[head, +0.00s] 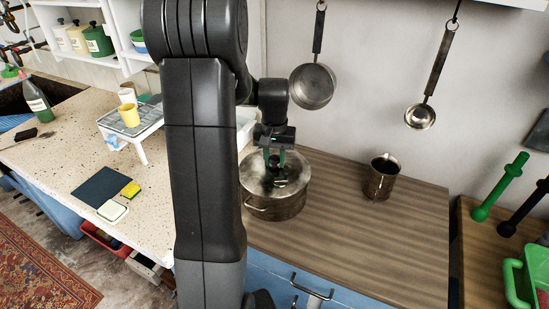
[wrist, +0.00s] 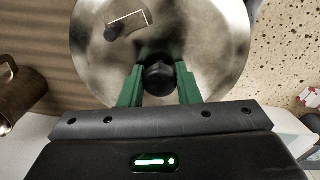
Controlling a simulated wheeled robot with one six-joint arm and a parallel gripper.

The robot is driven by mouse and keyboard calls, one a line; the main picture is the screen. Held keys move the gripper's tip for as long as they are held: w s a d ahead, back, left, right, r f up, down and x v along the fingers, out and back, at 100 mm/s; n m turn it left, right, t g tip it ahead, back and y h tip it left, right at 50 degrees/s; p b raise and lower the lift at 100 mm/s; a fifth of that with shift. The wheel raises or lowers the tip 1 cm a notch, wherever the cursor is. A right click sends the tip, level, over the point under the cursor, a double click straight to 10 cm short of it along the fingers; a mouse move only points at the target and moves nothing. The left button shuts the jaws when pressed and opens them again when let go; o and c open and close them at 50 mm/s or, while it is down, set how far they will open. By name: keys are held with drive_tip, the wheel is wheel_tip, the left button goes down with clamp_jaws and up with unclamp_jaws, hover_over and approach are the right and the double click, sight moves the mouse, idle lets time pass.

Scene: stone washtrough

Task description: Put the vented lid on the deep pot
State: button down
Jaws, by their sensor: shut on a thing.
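The deep pot (head: 275,207) is a worn metal pot with a side handle, standing at the left end of the wooden counter. The round metal vented lid (head: 298,172) lies over its mouth, roughly level; I cannot tell whether it touches the rim all round. My gripper (head: 276,172) is above the pot, pointing down. In the wrist view, the green fingers of my gripper (wrist: 158,85) are shut on the dark knob at the middle of the lid (wrist: 215,45). A small dark fitting shows on the lid. The pot is hidden beneath the lid in the wrist view.
A metal mug (head: 382,178) stands right of the pot, with clear wood between. A pan (head: 312,86) and a ladle (head: 420,117) hang on the wall behind. A speckled counter (head: 70,165) with a small white stand (head: 132,128) lies left.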

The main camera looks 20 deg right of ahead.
drive_tip(key=c, duration=0.5)
unclamp_jaws()
drive_tip(key=shift+r, duration=0.15)
drive_tip(key=shift+r+p, duration=2.7)
drive_tip(key=shift+r, duration=0.7)
drive_tip(key=shift+f, duration=0.1)
drive_tip(key=shift+f+b, duration=2.75)
drive_tip(key=shift+f, duration=0.7)
